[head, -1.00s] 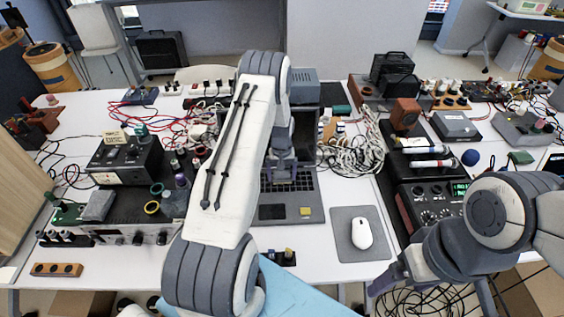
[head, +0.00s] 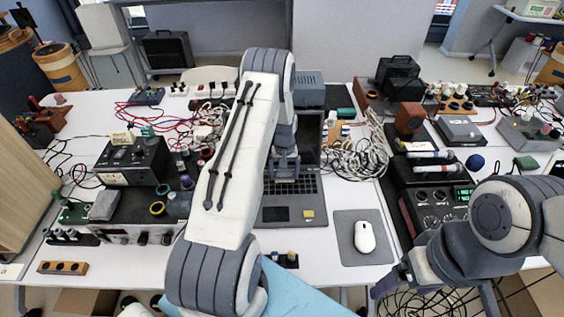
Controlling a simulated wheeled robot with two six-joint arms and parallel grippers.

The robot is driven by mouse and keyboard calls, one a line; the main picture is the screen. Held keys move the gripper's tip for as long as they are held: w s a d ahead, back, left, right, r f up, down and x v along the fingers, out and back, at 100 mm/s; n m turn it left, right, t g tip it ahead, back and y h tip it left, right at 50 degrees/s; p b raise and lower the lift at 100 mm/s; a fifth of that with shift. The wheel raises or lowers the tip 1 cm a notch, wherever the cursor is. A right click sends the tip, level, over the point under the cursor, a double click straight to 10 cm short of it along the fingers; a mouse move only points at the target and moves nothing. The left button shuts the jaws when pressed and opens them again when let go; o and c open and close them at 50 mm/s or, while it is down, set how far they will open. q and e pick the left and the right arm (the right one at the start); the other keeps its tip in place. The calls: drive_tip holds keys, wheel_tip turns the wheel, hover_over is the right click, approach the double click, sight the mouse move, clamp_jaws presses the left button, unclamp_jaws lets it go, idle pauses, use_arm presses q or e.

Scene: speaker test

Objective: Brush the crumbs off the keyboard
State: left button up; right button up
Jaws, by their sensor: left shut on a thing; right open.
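The laptop keyboard (head: 307,190) lies in the middle of the table, on an open grey laptop with a yellow sticker by its touchpad. My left gripper (head: 285,174) is over the keyboard's rear left part, close to the screen. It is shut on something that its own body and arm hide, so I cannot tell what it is. The arm also covers the left of the laptop. I cannot make out any crumbs at this size. My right gripper (head: 437,292) is open and empty at the lower right, in front of the table and away from the laptop.
A white mouse (head: 365,236) lies on a grey pad (head: 349,252) right of the laptop. Tangled pale cable (head: 362,155) lies behind it. Black instruments (head: 437,205) stand to the right, and stacked devices (head: 130,165) with red leads to the left.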

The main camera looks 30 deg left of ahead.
use_arm(q)
drive_tip(key=shift+d+r+p, duration=0.2)
drive_tip(key=shift+r+p, duration=0.25)
drive_tip(key=shift+r, duration=0.6)
drive_tip(key=shift+r+p, duration=1.25)
drive_tip(key=shift+r, duration=0.75)
